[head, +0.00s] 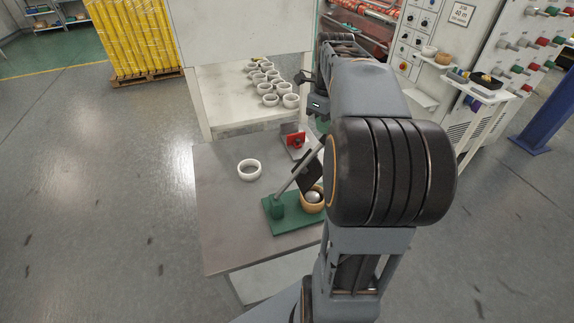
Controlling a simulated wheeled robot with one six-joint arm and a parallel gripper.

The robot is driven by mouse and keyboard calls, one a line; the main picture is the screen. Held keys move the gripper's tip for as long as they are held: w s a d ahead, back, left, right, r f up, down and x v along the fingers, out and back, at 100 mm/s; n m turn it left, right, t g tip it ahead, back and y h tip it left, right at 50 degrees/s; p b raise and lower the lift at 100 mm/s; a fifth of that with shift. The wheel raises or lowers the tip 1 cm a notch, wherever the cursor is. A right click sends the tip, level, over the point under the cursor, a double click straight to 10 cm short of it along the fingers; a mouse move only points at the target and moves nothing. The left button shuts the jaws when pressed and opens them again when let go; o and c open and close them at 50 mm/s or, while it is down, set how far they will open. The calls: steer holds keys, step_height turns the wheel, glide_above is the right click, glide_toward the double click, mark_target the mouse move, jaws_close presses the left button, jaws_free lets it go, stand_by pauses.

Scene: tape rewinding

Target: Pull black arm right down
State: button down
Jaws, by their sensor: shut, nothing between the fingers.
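A green base (297,224) stands on the grey table. A grey lever with a black plate, the black arm (308,172), rises from it, tilted up to the right. A tan tape roll with a silver core (312,199) sits on the base beside the lever, partly hidden by my arm. My gripper (314,101) is beyond and above the black arm, near the table's back edge, and looks apart from it. It is small and dark here, its fingers shut and empty. My own arm hides the right part of the table and whatever stands there.
A white tape ring (249,170) lies on the table, left of the base. A device with a red part (294,139) stands at the back. Several white rings (270,99) lie on the white shelf behind. The table's left front is clear.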

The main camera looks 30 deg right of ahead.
steer(key=shift+s+d+f, duration=0.15)
steer(key=shift+d+f, duration=0.35)
steer(key=shift+d, duration=0.25)
steer(key=shift+s+d+f, duration=0.15)
steer(key=shift+d+f, duration=0.3)
steer(key=shift+d, duration=0.25)
steer(key=shift+f, duration=0.1)
steer(key=shift+s+d+f+b, duration=0.2)
steer(key=shift+d+f+b, duration=0.2)
steer(key=shift+d+f, duration=0.4)
steer(key=shift+s+d+f+b, duration=0.15)
steer(key=shift+d+f+b, duration=0.2)
steer(key=shift+d+f, duration=0.45)
steer(key=shift+d, duration=0.1)
steer(key=shift+s+d+f+b, duration=0.15)
steer(key=shift+d+f+b, duration=0.25)
steer(key=shift+d+f, duration=0.4)
steer(key=shift+s+d+f+b, duration=0.1)
steer(key=shift+d+f+b, duration=0.4)
steer(key=shift+f, duration=0.5)
